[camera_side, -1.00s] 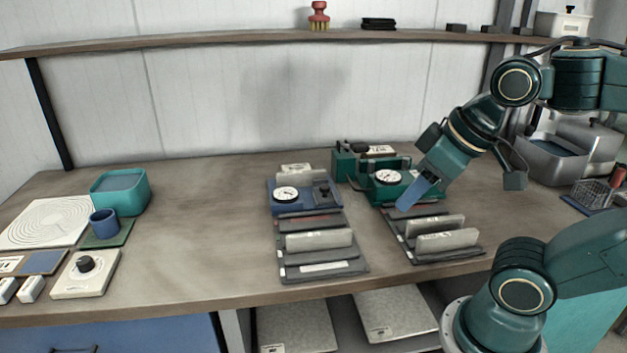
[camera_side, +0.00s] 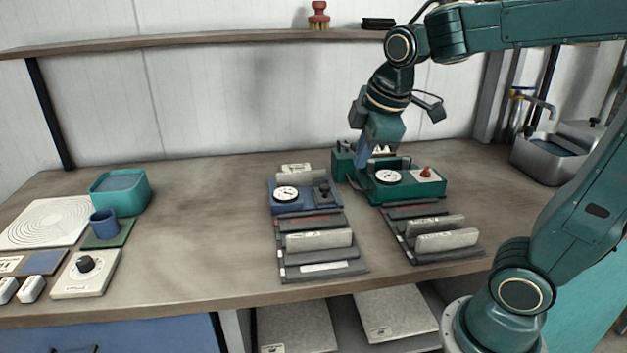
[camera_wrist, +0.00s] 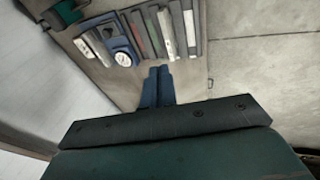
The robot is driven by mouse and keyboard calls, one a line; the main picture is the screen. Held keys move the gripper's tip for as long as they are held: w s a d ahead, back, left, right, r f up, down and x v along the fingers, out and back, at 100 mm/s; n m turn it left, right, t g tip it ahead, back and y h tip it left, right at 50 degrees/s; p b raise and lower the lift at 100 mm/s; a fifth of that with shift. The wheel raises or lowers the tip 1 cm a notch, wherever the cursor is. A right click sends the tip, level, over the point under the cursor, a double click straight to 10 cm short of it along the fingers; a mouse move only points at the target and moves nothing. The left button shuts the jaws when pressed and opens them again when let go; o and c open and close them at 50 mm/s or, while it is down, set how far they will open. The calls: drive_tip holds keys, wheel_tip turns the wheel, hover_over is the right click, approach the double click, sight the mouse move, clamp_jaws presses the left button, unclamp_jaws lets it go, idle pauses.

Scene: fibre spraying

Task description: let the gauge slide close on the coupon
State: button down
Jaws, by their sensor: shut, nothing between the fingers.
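A green gauge (camera_side: 410,184) with a white dial and a red knob stands at the back of the bench. A blue gauge (camera_side: 290,203) with a white dial stands to its left, and its dial also shows in the wrist view (camera_wrist: 123,58). Grey coupons stand upright in the right rack (camera_side: 404,244), one of them at the front (camera_side: 447,240). Another coupon (camera_side: 319,239) stands in the left rack (camera_side: 290,272). My gripper (camera_side: 362,163) is shut and empty, by the left end of the green gauge; contact cannot be told. Its blue fingers show together in the wrist view (camera_wrist: 157,85).
A teal bin (camera_side: 121,203), a blue cup (camera_side: 104,223) and a knob box (camera_side: 85,275) are at the left. A metal basin (camera_side: 548,160) is at the right. The bench between bin and blue gauge is clear. A shelf (camera_side: 200,41) runs above.

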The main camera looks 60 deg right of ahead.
drive_tip(key=w+d+f+n+g+h, duration=0.1)
drive_tip(key=w+d+f+n, duration=0.2)
drive_tip(key=w+n, duration=0.3)
drive_tip(key=w+d+f+n+g+h, duration=0.1)
drive_tip(key=w+d+f+n, duration=0.3)
drive_tip(key=w, duration=0.5)
wheel_tip(320, 180, down, 2)
drive_tip(key=n, duration=0.3)
drive_tip(key=shift+w+d+f+g, duration=0.2)
drive_tip(key=shift+w+f+g, duration=0.05)
drive_tip(key=shift+w+g, duration=0.15)
drive_tip(key=shift+f, duration=0.15)
approach(323, 199)
drive_tip(key=a+f, duration=0.1)
drive_tip(key=s+a+f, duration=0.1)
drive_tip(key=a, duration=0.1)
drive_tip(key=shift+a+f, duration=0.1)
drive_tip(key=shift+f, duration=0.2)
drive_tip(key=d, duration=0.1)
drive_tip(key=d+f, duration=0.1)
drive_tip(key=shift+w+d, duration=0.3)
drive_tip(key=shift+w, duration=0.05)
drive_tip(key=shift+w+d+f, duration=0.1)
drive_tip(key=shift+w+d, duration=0.15)
drive_tip(key=shift+d, duration=0.45)
